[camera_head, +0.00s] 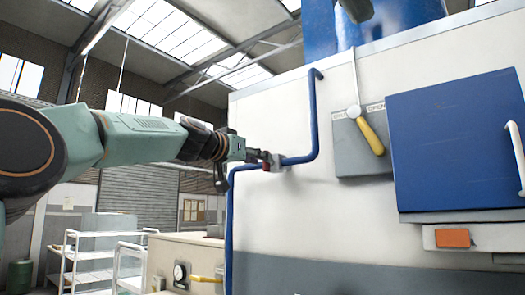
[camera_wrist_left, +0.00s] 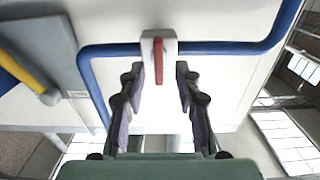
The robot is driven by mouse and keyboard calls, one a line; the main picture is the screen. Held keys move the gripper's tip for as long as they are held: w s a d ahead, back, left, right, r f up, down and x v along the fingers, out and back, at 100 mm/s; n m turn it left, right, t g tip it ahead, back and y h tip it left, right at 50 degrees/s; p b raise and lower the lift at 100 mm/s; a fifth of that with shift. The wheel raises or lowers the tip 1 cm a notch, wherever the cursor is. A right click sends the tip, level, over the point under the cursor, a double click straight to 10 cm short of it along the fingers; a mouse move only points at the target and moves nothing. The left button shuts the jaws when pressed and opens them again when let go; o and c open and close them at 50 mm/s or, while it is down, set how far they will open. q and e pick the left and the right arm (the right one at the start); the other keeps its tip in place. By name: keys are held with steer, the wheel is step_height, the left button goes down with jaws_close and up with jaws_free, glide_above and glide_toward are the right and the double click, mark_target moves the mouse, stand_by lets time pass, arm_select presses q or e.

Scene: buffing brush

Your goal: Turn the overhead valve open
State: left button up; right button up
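A small valve with a red handle (camera_wrist_left: 159,60) on a pale block (camera_wrist_left: 149,37) sits on the blue pipe (camera_wrist_left: 215,47) in the left wrist view. In the head view the red handle (camera_head: 266,161) is at the end of my left gripper (camera_head: 262,157). The left wrist view shows my left gripper (camera_wrist_left: 159,80) open, its two purple-padded fingers on either side of the handle, with gaps visible. Whether a finger touches the block is unclear. A lever with a yellow handle (camera_head: 371,136) hangs down to the right on a grey panel (camera_head: 352,160), with an OPEN label above. My right gripper is not seen.
A blue door (camera_head: 455,140) with a white handle is on the machine wall at right. The blue pipe (camera_head: 314,115) runs along the wall. A bench (camera_head: 175,250) with a small yellow lever and white shelves (camera_head: 90,262) stand at lower left.

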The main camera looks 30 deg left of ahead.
arm_select(q)
steer(key=shift+w, duration=1.2)
steer(key=shift+d+r, duration=0.1)
steer(key=shift+d, duration=0.1)
steer(key=c, duration=0.3)
jaws_close()
